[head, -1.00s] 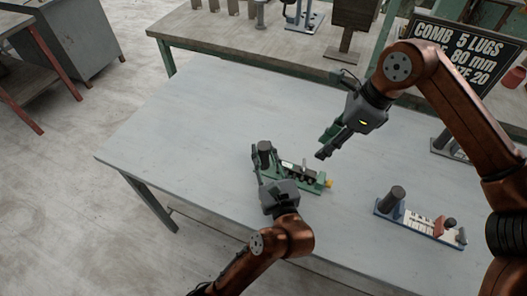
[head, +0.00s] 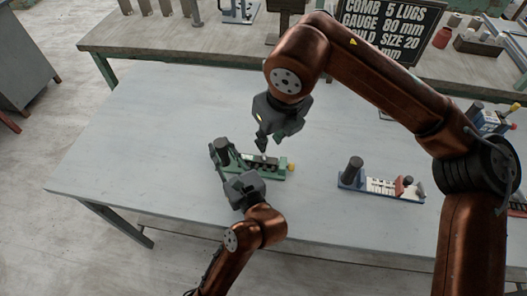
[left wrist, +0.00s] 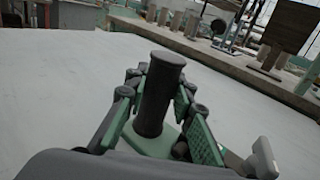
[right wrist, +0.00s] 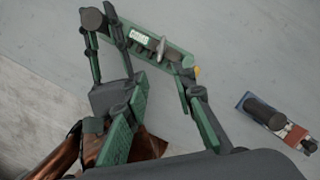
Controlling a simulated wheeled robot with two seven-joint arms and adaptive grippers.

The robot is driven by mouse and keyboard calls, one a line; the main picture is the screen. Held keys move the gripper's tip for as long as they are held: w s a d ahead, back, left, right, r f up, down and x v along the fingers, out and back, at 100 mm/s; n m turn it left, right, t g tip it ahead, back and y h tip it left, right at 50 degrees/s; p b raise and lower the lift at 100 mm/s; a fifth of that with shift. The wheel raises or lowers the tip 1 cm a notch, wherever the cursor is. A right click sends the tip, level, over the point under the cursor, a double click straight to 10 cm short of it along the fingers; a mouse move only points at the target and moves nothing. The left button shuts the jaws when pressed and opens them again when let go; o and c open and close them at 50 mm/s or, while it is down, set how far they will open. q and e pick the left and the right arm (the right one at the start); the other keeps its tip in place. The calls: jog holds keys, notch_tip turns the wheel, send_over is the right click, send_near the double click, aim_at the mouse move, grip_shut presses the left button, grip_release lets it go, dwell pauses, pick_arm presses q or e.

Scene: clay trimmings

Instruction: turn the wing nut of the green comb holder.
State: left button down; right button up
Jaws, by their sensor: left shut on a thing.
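The green comb holder (head: 272,174) lies on the grey table, with a dark upright post (left wrist: 160,90) at its left end and a yellow knob (right wrist: 197,70) at its right end. A pale grey wing nut (right wrist: 159,46) sits on its middle in the right wrist view. My left gripper (head: 222,150) is shut on the dark post, one finger on each side. My right gripper (head: 264,146) points down above the holder. In the right wrist view its fingers (right wrist: 163,85) are apart and empty, with the wing nut beyond their tips.
A blue comb holder (head: 382,187) with a dark post stands to the right on the same table (head: 120,150). A black sign (head: 395,25) and a back bench (head: 150,35) are behind. The table's left part is clear.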

aim_at(264, 154)
jog(key=w+f+m, duration=0.1)
jog(key=f+m, duration=0.1)
jog(key=f, duration=0.1)
jog(key=w+a+f+m+t, duration=0.1)
jog(key=f, duration=0.2)
jog(key=w+f+m+t, duration=0.1)
jog(key=f+m, duration=0.1)
jog(key=f, duration=0.2)
jog(key=shift+a+m+h, duration=0.3)
jog(key=shift+a+h, duration=0.05)
jog(key=shift+h, duration=0.05)
jog(key=shift+c, duration=0.3)
grip_shut()
